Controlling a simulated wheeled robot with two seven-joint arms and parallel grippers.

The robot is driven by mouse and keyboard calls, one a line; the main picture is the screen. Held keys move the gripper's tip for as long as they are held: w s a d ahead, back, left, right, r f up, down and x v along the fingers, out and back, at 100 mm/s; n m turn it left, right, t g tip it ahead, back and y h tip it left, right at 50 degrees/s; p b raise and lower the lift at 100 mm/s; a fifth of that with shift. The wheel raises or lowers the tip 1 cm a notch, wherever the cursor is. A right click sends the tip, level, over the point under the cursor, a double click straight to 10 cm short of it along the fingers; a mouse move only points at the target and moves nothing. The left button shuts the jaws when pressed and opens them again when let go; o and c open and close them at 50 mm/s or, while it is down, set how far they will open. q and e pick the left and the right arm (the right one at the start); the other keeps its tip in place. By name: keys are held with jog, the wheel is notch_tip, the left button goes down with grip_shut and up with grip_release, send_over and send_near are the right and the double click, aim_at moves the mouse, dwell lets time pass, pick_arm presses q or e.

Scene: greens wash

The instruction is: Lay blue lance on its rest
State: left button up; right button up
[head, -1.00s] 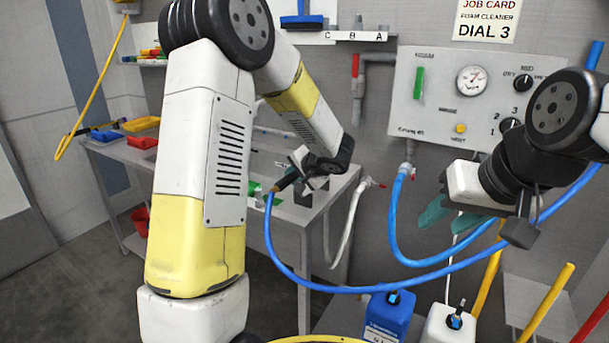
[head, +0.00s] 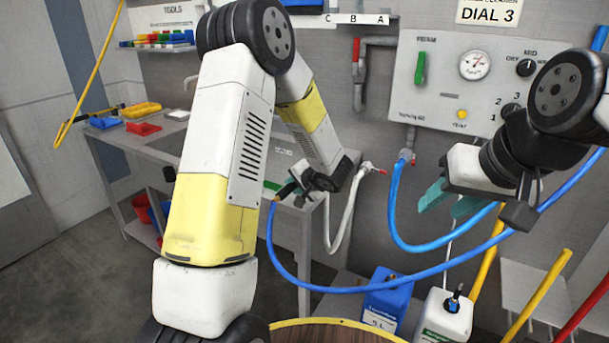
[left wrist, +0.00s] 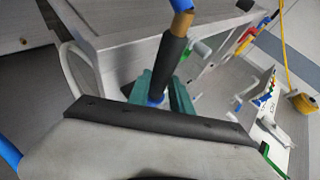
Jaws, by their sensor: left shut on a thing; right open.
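My left gripper (head: 297,193) is shut on the blue lance. In the left wrist view the lance's black grip (left wrist: 171,58) stands between the teal fingers (left wrist: 158,97), with a brass fitting (left wrist: 181,22) and blue hose above it. In the head view the lance (head: 287,187) is small and partly hidden by the gripper, beside the bench's right end. Its blue hose (head: 340,289) loops down and runs right, behind my right arm. My right gripper (head: 450,202) is open and empty before the wall panel. I cannot make out the lance's rest.
A blue jug (head: 388,300) and a white jug (head: 446,318) stand low in front. Yellow poles (head: 540,295) rise at the right. A control panel (head: 455,90) hangs on the wall.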

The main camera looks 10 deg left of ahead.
pick_arm(q)
jog(key=shift+f, duration=0.15)
jog(key=o, duration=0.9)
jog(key=shift+o, duration=0.2)
jog(key=v, duration=0.7)
jog(key=shift+s+d+r, duration=0.15)
jog(key=shift+s+r, duration=0.1)
